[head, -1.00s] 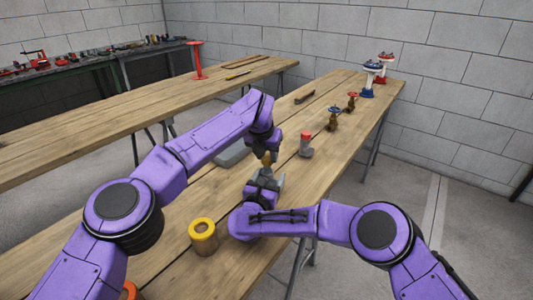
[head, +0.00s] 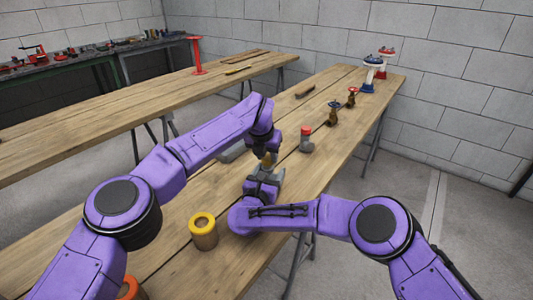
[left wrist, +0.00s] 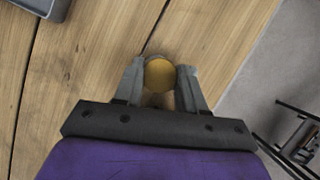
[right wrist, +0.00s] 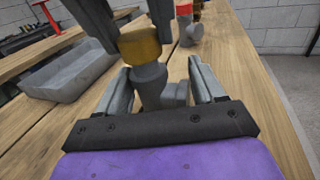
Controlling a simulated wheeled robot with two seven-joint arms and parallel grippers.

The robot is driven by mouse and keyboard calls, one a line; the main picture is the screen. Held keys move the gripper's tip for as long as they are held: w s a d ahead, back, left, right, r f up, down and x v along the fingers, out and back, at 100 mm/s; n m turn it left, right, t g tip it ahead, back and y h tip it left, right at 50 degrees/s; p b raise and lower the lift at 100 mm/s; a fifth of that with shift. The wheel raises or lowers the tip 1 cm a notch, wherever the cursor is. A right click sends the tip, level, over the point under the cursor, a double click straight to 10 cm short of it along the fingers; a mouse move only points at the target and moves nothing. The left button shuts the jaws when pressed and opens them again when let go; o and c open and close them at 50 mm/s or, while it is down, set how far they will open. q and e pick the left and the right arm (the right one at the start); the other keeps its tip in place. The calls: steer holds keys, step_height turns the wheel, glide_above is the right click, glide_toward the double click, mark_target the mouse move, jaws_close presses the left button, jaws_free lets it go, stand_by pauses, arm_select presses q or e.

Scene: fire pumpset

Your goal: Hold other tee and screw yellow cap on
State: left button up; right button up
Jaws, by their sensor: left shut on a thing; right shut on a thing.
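The yellow cap (head: 268,160) sits on top of the upright grey tee (right wrist: 150,85), and it shows clearly in the right wrist view (right wrist: 138,48). My left gripper (left wrist: 160,82) comes down from above, with its fingers shut on the sides of the cap. My right gripper (right wrist: 160,90) is shut on the tee from the side, above the table. I cannot tell how far the cap is threaded. Another grey tee (head: 306,145) with a red cap stands on the table farther back.
A grey tray (right wrist: 75,75) lies left of the held tee. A brown container with a yellow rim (head: 203,238) stands in front on the wooden table (head: 160,262). Several valves, including a blue-handled one (head: 333,115), line the table's far right side.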

arm_select(q)
steer(key=shift+f, duration=0.45)
arm_select(e)
jaws_close()
arm_select(q)
steer(key=m+h, duration=0.1)
steer(key=m, duration=0.2)
steer(key=m+g+h, duration=0.1)
steer(key=m, duration=0.2)
steer(key=shift+a+m+g, duration=0.1)
steer(key=shift+m+g, duration=0.2)
steer(key=o, duration=1.7)
steer(key=shift+c, duration=0.2)
steer(key=v, duration=1.2)
steer(key=shift+a, duration=0.15)
steer(key=shift+w, duration=0.1)
arm_select(e)
steer(key=o, duration=1.6)
jaws_free()
